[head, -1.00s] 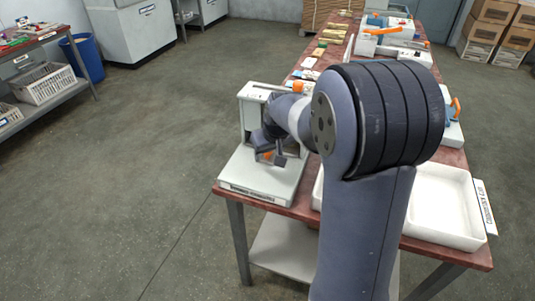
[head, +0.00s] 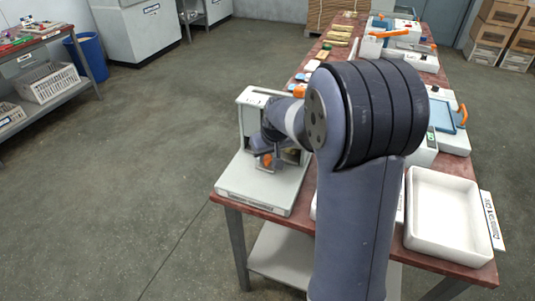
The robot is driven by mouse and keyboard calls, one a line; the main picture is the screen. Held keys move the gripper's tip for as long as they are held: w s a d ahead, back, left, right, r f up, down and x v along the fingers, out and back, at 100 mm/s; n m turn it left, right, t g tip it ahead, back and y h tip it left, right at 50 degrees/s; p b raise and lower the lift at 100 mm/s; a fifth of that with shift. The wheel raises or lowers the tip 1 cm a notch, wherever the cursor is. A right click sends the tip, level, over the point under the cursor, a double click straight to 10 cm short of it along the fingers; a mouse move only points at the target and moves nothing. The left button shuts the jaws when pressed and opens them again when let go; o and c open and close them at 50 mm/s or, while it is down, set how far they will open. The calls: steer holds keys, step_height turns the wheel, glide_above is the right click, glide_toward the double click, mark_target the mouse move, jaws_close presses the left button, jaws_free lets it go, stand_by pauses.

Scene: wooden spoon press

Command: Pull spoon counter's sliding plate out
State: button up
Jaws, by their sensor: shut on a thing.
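The spoon counter (head: 246,112) is a pale grey upright housing on a wide flat base (head: 262,190) at the table's near left corner. My gripper (head: 267,163) is low in front of the housing, just above the base. It is shut on a small orange handle (head: 266,159), which shows between its fingers. The sliding plate itself cannot be made out; my wrist and arm hide much of the housing's front and right side.
A white tray (head: 412,232) stands at the table's near right corner. The floor left of the table is clear.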

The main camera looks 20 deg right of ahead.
jaws_close()
steer(key=s+a, duration=0.2)
steer(key=s, duration=0.1)
steer(key=s+a, duration=0.2)
steer(key=s, duration=0.1)
steer(key=s+a+b, duration=0.1)
steer(key=s+a, duration=0.1)
steer(key=s, duration=0.1)
steer(key=shift+s+a, duration=0.1)
steer(key=shift+a, duration=0.2)
steer(key=o, duration=0.8)
jaws_free()
steer(key=shift+s+a, duration=0.15)
steer(key=shift+o, duration=0.4)
steer(key=shift+r, duration=0.1)
